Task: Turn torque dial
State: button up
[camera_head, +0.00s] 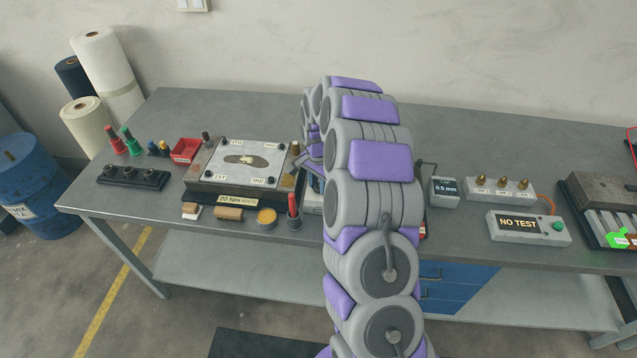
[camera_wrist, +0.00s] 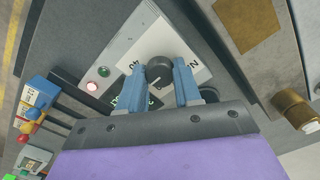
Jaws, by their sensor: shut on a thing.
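The torque dial (camera_wrist: 158,68) is a dark round knob with a pale pointer line, on a light control panel (camera_wrist: 122,52) in the wrist view. Printed numbers show on the panel, including 40. My gripper (camera_wrist: 160,84) has its two blue-grey fingers on either side of the dial and is shut on it. A dark display on the panel is partly covered by my gripper. In the head view my grey and purple arm hides the dial; only a small part of the panel (camera_head: 312,203) shows beside it.
A metal plate fixture (camera_head: 238,162) marked 20 Nm stands left of my arm. A red marker (camera_head: 293,206) stands in a holder close by. Right of my arm are a 0.5 mm gauge (camera_head: 445,191) and a NO TEST box (camera_head: 528,228).

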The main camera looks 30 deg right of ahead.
jog(key=shift+c, duration=0.8)
jog(key=shift+n+p, duration=0.3)
jog(key=shift+r+n+p, duration=0.15)
jog(key=shift+n+p, duration=0.65)
jog(key=shift+p, duration=0.05)
jog(key=n+p, duration=0.4)
jog(key=n, duration=0.2)
jog(key=n+p, duration=0.2)
jog(key=n, duration=0.2)
jog(key=shift+n, duration=0.4)
jog(key=n+p, duration=0.1)
jog(key=n, duration=0.3)
jog(key=shift+n, duration=0.4)
